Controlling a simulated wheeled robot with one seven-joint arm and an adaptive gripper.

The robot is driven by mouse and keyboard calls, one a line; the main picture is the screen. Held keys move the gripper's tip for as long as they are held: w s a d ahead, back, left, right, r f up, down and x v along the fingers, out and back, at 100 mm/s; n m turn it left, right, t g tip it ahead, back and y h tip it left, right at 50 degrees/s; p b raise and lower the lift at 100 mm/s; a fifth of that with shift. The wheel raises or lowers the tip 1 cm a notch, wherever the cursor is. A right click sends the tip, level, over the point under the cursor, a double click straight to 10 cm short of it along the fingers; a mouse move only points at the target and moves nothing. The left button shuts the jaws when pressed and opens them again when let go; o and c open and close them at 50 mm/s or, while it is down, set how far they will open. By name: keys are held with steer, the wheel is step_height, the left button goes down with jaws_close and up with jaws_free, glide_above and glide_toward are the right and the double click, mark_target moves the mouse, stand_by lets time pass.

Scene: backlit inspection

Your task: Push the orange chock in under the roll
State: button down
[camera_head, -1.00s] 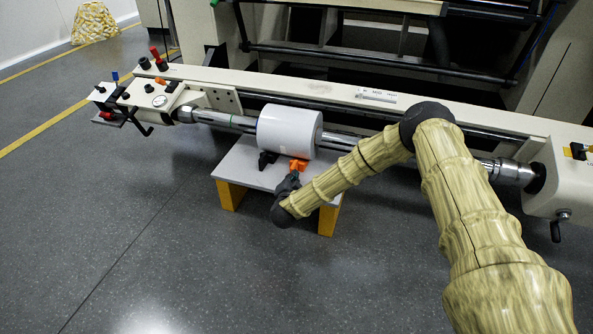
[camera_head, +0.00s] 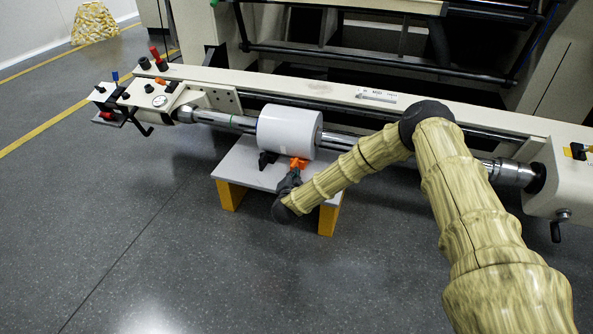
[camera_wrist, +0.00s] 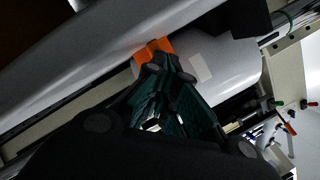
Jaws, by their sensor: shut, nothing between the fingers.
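The white roll (camera_head: 286,130) sits on a steel shaft above a small grey-topped stand (camera_head: 232,172). The orange chock (camera_head: 298,163) is on the stand top, close against the roll's lower near side. How far it reaches under the roll is hard to tell. My gripper (camera_head: 293,174) is shut and empty, right behind the chock on the side away from the roll. In the wrist view, the dark fingertips (camera_wrist: 163,68) appear to touch the orange chock (camera_wrist: 153,50), and the pale roll (camera_wrist: 215,62) lies just beyond it.
A black chock-like block (camera_head: 266,159) stands at the roll's lower edge, left of the orange chock. The shaft (camera_head: 345,141) runs along the cream machine beam (camera_head: 345,92). The stand has yellow legs (camera_head: 230,195). Floor in front is clear.

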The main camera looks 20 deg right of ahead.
steer(key=shift+p+v, duration=0.75)
steer(key=shift+v, duration=0.35)
steer(key=shift+s+a+f+p, duration=0.25)
steer(key=shift+s+a+p, duration=0.15)
steer(key=shift+s+a, duration=0.3)
steer(key=v, duration=1.2)
